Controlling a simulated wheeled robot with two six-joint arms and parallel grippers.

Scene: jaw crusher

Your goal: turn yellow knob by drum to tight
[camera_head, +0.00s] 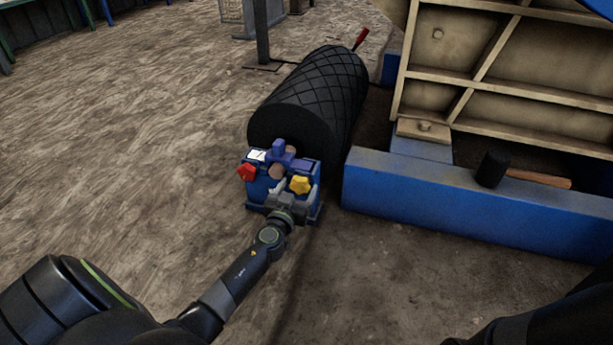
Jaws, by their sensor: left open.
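The yellow knob (300,185) is on the near side of a blue housing (262,189) at the end of the black ribbed drum (318,100). My left gripper (296,192) is open at the front of the housing, with its fingers just below and beside the yellow knob. I cannot tell whether a finger touches the knob. A red knob (246,172) sits on the left of the same housing. My right gripper is not in view; only dark parts of my right arm show at the bottom right.
A blue beam (440,198) of the beige crusher frame (500,60) stands right of the drum. A black-headed mallet (493,168) with a wooden handle lies on it. A dark post (262,35) stands behind the drum. The brown ground at left is open.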

